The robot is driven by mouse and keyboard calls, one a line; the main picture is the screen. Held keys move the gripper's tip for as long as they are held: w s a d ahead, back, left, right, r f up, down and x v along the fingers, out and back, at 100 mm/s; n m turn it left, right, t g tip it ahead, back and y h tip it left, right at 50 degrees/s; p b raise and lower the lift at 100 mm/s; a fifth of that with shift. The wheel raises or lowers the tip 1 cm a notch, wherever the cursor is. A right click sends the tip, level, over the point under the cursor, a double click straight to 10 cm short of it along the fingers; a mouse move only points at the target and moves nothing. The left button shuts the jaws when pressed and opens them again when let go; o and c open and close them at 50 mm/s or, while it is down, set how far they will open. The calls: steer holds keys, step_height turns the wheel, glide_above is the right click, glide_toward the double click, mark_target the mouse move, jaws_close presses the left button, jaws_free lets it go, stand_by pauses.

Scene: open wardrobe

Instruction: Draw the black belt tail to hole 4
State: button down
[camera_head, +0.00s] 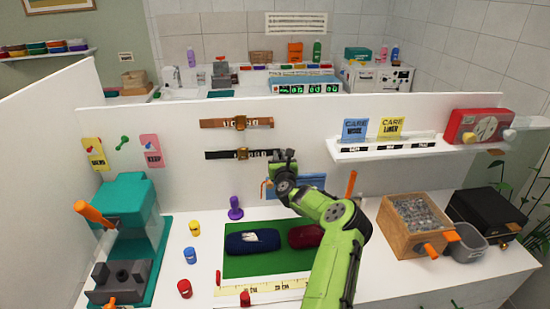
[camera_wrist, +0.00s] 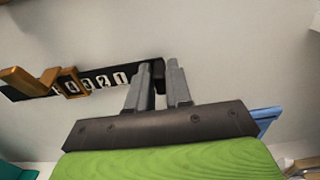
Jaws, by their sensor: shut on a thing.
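The black belt (camera_head: 225,155) runs level along the white partition wall, with a gold buckle (camera_head: 242,154) near its middle. In the wrist view the black strap (camera_wrist: 108,78) carries white number tags; 4, 3, 2 and 1 are legible from left to right. The gold frame (camera_wrist: 64,84) surrounds the strap around tag 4, and a gold bar lies left of it. My gripper (camera_wrist: 160,68) is shut on the belt tail at its right end, past tag 1. The fingers partly hide the tail tip. In the head view my gripper (camera_head: 284,156) is at the wall.
A brown belt (camera_head: 220,124) hangs just above the black one. A blue item (camera_head: 313,182) is on the wall behind my arm. A shelf (camera_head: 400,149) with cards and a red clock-like box juts out on the right. The counter below holds a green mat (camera_head: 240,268) with rolled items.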

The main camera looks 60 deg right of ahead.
steer(key=shift+w+a, duration=0.1)
steer(key=c, duration=1.1)
jaws_free()
steer(key=b+v, duration=0.3)
steer(key=v, duration=1.2)
steer(key=shift+s+a, duration=0.25)
steer(key=shift+s, duration=0.1)
